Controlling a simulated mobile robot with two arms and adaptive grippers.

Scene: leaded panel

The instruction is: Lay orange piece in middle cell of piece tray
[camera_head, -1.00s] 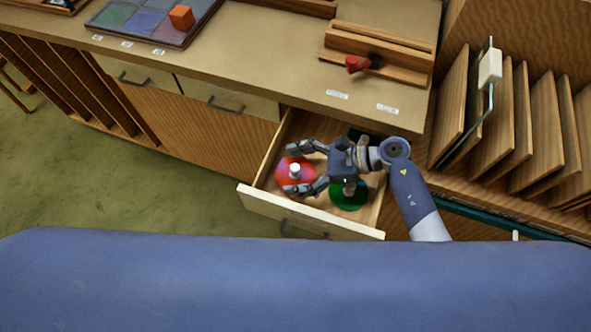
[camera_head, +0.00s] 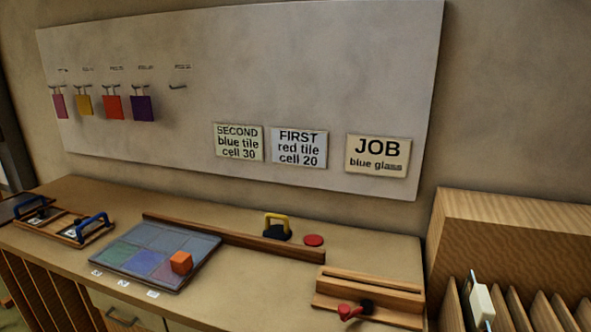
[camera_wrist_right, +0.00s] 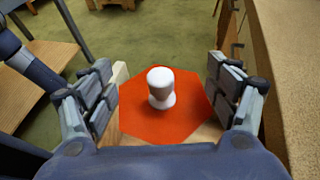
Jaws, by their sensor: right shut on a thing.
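In the right wrist view, an orange, flat, many-sided piece (camera_wrist_right: 140,123) with a white knob (camera_wrist_right: 161,88) lies between the fingers of my right gripper (camera_wrist_right: 165,92). The fingers are shut on it at its left and right edges, with the knob standing between them. A wooden tray with blue handles (camera_head: 40,216) stands at the far left of the bench in the head view. I cannot tell whether it is the piece tray or make out its cells. My left gripper is in neither view.
A wooden rail (camera_head: 225,236), a yellow-handled tool (camera_head: 277,227), a red disc (camera_head: 313,240) and a wooden fixture (camera_head: 385,305) are on the bench. Light wood (camera_wrist_right: 121,73) borders the piece.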

